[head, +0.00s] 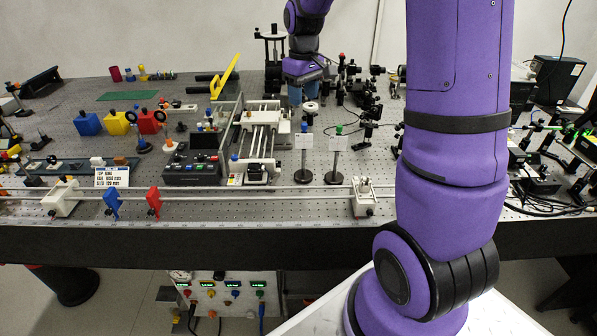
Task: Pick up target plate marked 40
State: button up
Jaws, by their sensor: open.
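My gripper (298,92) is behind the left plate in the picture, apart from both plates. Its jaws are open, and its fingertips are small and partly hard to make out.
A white rail assembly (262,140) and a black control box (192,168) stand left of the plates. A long rail (250,191) runs along the front edge with a white carriage (363,197). Black optics (370,105) crowd the right. My arm covers part of the right side.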

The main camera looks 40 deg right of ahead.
aim_at(304, 124)
jog(key=shift+s+f, duration=0.2)
jog(key=shift+f, duration=4.2)
grip_shut()
